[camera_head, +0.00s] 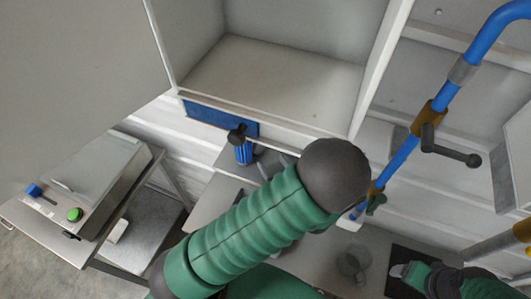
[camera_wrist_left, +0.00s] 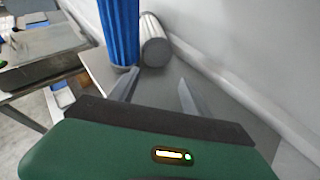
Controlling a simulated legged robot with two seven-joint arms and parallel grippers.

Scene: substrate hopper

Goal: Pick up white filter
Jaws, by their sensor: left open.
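The white filter (camera_wrist_left: 153,40) is a pale ribbed cylinder, tilted or lying near the wall in the left wrist view. It is right of and touching or nearly touching an upright blue ribbed filter (camera_wrist_left: 120,32). My left gripper (camera_wrist_left: 158,88) is open and empty, its two grey fingers apart, with the white filter beyond the gap between them. In the head view the blue filter (camera_head: 243,152) stands on the grey surface; I cannot make out the white filter there. My green left arm hides much of that area. My right gripper (camera_head: 400,270) is at the lower right; its fingers are unclear.
A machine with a green button (camera_head: 74,214) stands on a table at the left. An open white cabinet (camera_head: 275,75) is above the work surface. A blue pipe with a dark handle (camera_head: 455,150) runs down at the right. A white wall lies behind the filters.

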